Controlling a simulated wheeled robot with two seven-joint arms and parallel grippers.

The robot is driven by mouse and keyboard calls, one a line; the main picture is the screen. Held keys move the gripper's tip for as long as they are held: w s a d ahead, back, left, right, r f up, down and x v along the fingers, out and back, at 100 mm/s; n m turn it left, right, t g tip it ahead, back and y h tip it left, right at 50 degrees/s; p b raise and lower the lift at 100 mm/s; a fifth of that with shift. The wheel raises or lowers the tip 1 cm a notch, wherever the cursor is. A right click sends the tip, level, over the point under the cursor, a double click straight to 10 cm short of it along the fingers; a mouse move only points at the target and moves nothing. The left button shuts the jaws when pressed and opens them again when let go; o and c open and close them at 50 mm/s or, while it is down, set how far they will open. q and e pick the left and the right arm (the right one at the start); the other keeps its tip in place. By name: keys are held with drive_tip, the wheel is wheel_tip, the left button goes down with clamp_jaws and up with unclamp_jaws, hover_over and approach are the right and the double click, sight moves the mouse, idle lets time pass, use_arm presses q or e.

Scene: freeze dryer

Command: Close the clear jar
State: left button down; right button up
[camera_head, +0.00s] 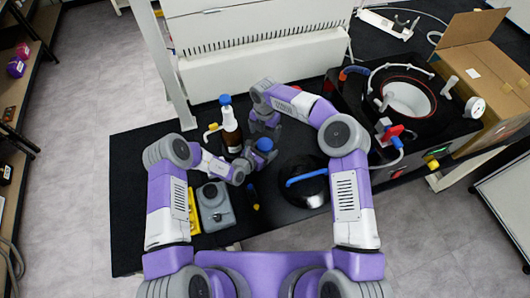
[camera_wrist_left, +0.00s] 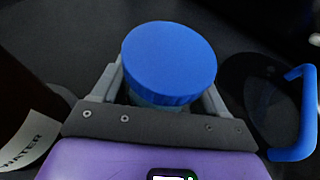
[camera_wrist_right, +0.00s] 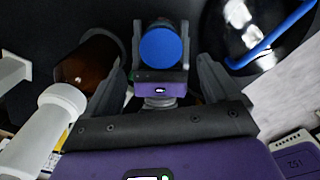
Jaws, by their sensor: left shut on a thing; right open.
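The clear jar shows mostly as its blue lid (camera_head: 264,144), which also shows in the left wrist view (camera_wrist_left: 169,62) and the right wrist view (camera_wrist_right: 161,47). The lid sits over the jar's top; I cannot tell whether it is screwed tight. My left gripper (camera_wrist_left: 160,85) is shut around the jar just below the lid, and the jar body is mostly hidden by its fingers. My right gripper (camera_wrist_right: 165,75) is open and empty, above and behind the jar, with the lid and left gripper visible between its fingers.
A black round lid with a blue handle (camera_head: 306,180) lies to the right. A grey device (camera_head: 215,206) is at the front left. The freeze dryer (camera_head: 408,98) stands at the right.

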sight(265, 144)
wheel_tip(265, 144, down, 7)
drive_tip(key=shift+r, duration=0.15)
drive_tip(key=shift+c, duration=0.2)
drive_tip(key=c, duration=1)
drive_tip(key=m, duration=0.3)
drive_tip(key=shift+c, duration=0.2)
drive_tip(key=m, duration=0.5)
drive_tip(key=o, duration=1.2)
drive_tip(key=shift+c, duration=0.2)
drive_tip(key=shift+r, duration=2.25)
